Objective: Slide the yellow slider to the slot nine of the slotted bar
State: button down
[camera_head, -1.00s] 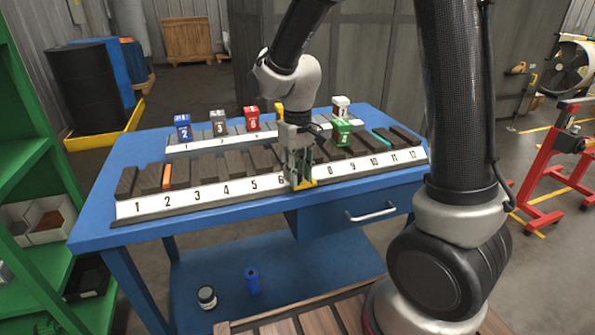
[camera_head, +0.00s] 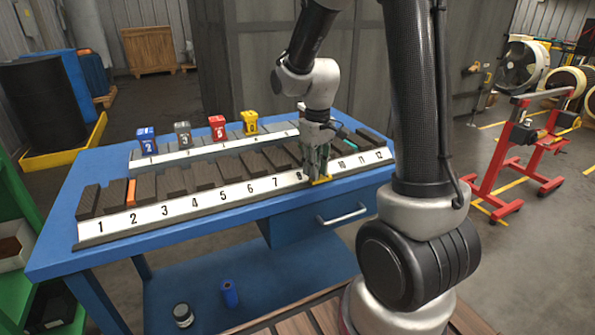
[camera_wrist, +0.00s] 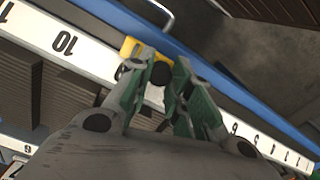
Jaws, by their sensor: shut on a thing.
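The slotted bar (camera_head: 149,214) lies along the front of the blue table, with a white strip numbered 1 to 12. The yellow slider (camera_head: 321,181) sits at the strip's front edge between labels 8 and 10, where my gripper hides label 9. My gripper (camera_head: 319,172) points down over it, shut on the slider. In the wrist view, the slider (camera_wrist: 130,47) shows as a yellow piece beside the fingertips of my gripper (camera_wrist: 160,75), just right of label 10.
Behind stands a second numbered rack (camera_head: 200,148) with blue (camera_head: 146,140), grey (camera_head: 183,135), red (camera_head: 217,127) and yellow (camera_head: 250,122) blocks. A drawer handle (camera_head: 343,215) projects below.

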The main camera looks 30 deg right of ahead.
jog(key=shift+d, duration=0.15)
jog(key=c, duration=1.3)
grip_release()
jog(key=shift+o, duration=0.2)
notch_tip(320, 180, up, 12)
jog(key=s+r+m+t, duration=0.1)
jog(key=s+r+t, duration=0.1)
jog(key=s, duration=0.7)
jog(key=s+r+m+t, duration=0.2)
jog(key=s, duration=0.8)
jog(key=shift+s, duration=0.25)
